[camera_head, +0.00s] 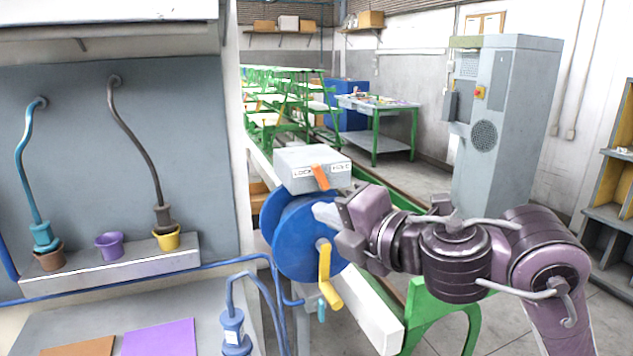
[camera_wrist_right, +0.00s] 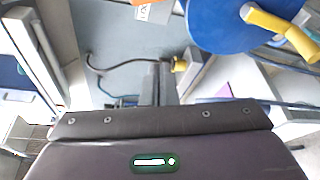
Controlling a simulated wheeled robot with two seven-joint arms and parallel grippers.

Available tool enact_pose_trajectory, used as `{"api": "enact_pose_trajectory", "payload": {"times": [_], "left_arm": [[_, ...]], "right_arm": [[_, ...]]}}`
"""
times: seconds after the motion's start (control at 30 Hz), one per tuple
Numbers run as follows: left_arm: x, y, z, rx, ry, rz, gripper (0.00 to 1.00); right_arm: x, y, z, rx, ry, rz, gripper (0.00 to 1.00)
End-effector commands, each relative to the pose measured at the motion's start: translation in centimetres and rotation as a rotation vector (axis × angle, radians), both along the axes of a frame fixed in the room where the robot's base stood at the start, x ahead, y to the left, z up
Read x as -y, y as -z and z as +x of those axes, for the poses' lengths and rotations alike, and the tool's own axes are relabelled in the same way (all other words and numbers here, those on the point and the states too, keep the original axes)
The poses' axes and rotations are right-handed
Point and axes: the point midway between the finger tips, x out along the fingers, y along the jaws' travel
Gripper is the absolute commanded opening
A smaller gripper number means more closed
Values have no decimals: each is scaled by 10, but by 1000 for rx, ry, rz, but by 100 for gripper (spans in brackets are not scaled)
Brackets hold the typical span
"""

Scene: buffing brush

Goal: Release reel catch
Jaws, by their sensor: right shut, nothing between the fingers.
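The reel is a pair of blue discs (camera_head: 290,222) with a yellow crank (camera_head: 328,275); part of it also shows in the right wrist view (camera_wrist_right: 225,22). Above it sits a grey box (camera_head: 312,160) with a label on each side of an orange catch lever (camera_head: 320,177). The lever slants down, its lower end to the right; its edge shows at the top of the right wrist view (camera_wrist_right: 148,2). My right gripper (camera_head: 326,213) is shut and empty, in front of the reel and just below the lever. I cannot tell whether it touches the reel. My left gripper is out of view.
A blue cable (camera_head: 225,266) and a blue plug-like device (camera_head: 234,330) are left of the reel. A shelf (camera_head: 125,268) with small pots stands further left. A tall grey cabinet (camera_head: 505,125) stands behind my right arm. Green-framed racks (camera_head: 290,100) fill the back.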

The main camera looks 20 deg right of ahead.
Motion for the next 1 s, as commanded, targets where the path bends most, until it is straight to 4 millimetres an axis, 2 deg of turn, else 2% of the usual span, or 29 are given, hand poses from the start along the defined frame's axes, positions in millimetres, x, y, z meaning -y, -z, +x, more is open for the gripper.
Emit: {"api": "enact_pose_trajectory", "payload": {"times": [0.03,0.17,0.63,0.77,1.0], "left_arm": [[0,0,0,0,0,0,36],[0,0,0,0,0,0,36],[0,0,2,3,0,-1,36],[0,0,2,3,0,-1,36],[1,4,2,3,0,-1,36]], "right_arm": [[4,-7,-2,16,-2,-35,0],[8,-14,-6,27,-9,-87,0],[7,-14,-2,25,-11,-91,0],[1,-11,13,23,-13,-87,0],[-16,-3,60,21,-14,-87,0]]}}
